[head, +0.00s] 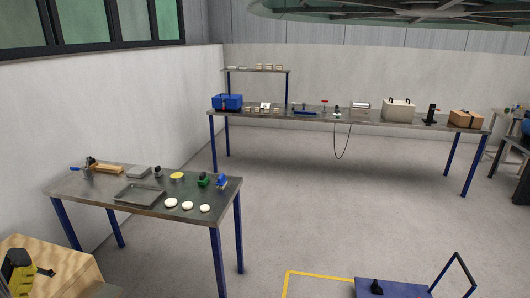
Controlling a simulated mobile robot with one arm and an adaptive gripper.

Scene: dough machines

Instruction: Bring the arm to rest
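My arm and my gripper cannot be made out in the head view. Whether the gripper is open or shut, and whether it holds anything, is not shown. The near metal table (97,196) stands at the left on blue legs. It bears several pale dough rounds (187,205), a grey tray (140,194), a yellow-topped round thing (177,176), and small green (204,180) and blue (222,182) devices.
A long workbench (260,116) with boxes and tools stands along the back wall. A wooden surface (70,270) with a yellow-and-black tool (22,272) is at lower left. A blue cart (405,289) stands at the bottom right. The middle floor (310,215) is clear.

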